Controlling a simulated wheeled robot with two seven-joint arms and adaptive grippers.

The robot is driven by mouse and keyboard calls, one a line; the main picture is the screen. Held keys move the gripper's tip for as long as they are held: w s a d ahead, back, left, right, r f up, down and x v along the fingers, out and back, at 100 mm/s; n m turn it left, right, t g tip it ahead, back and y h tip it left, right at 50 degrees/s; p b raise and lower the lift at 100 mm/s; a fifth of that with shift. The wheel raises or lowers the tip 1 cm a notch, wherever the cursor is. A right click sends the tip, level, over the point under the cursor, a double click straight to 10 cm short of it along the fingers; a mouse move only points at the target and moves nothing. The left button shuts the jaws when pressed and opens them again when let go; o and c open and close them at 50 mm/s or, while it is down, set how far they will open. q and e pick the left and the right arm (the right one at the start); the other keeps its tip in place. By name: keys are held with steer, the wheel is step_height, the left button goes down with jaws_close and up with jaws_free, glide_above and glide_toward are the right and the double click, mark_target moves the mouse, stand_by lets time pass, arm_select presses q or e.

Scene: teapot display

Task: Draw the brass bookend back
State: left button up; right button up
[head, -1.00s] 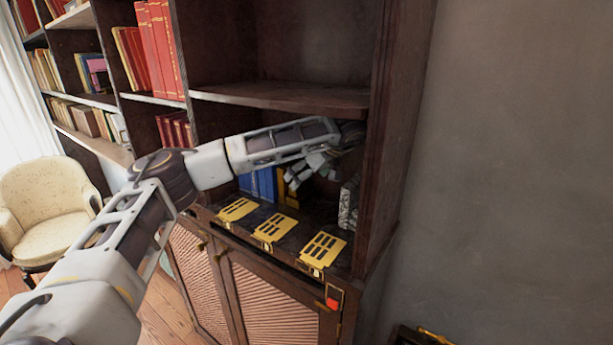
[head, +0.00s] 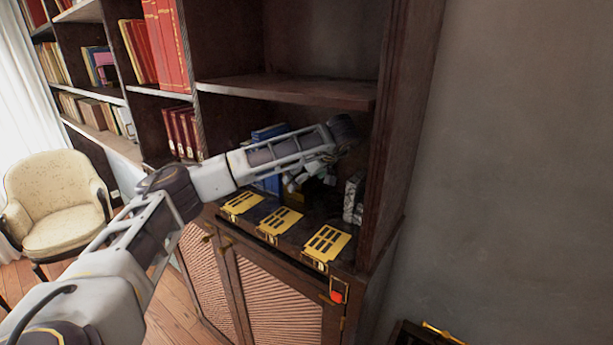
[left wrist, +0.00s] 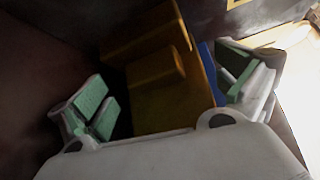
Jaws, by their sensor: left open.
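The brass bookend (left wrist: 160,82) fills the middle of the left wrist view as a brown-gold block with a stepped front. In the head view only a dull gold piece of it (head: 291,200) shows, beside the blue books and mostly behind my gripper. My left gripper (head: 312,182) reaches into the lower shelf bay. Its green-padded fingers (left wrist: 167,90) are spread, one on each side of the bookend in the left wrist view. I cannot tell whether they touch it. My right gripper is not in view.
Blue books (head: 268,183) stand left of the bookend. A grey marbled block (head: 354,198) stands near the bay's right wall. Several yellow slotted plates (head: 281,222) line the front ledge. A shelf board (head: 290,89) runs above my forearm.

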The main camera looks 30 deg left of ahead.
arm_select(q)
steer(key=shift+x, duration=1)
steer(key=shift+r, duration=0.1)
steer(key=c, duration=1.7)
steer(key=shift+c, duration=0.2)
steer(key=shift+d, duration=0.15)
